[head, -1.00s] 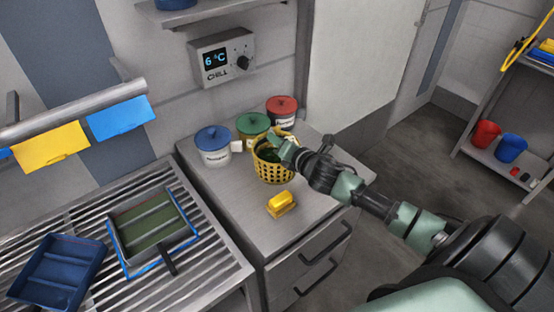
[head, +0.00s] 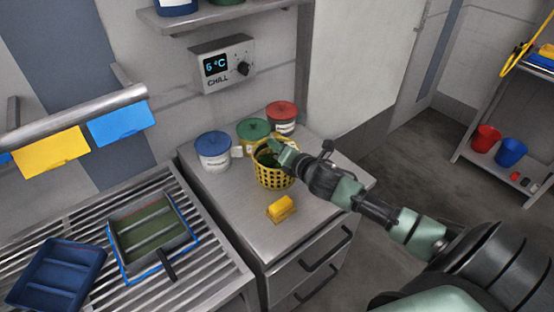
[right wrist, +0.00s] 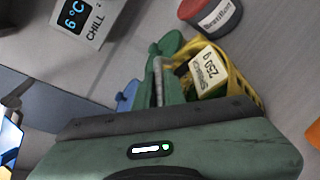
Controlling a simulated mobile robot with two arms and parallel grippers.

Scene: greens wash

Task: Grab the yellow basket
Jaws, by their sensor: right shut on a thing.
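The yellow basket (head: 275,179) stands upright on the steel counter, with dark green contents inside. My right gripper (head: 279,152) is at its rim and shut on it. In the right wrist view the fingers (right wrist: 166,62) are at the near side of the yellow basket (right wrist: 240,86). The fingers hide part of the rim. My left gripper is not in view.
Blue-lidded (head: 213,148), green-lidded (head: 252,129) and red-lidded (head: 282,115) canisters stand close behind the basket. A yellow block (head: 281,208) lies in front. A slatted rack (head: 206,264) with trays is at left. The counter's right side is mostly clear.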

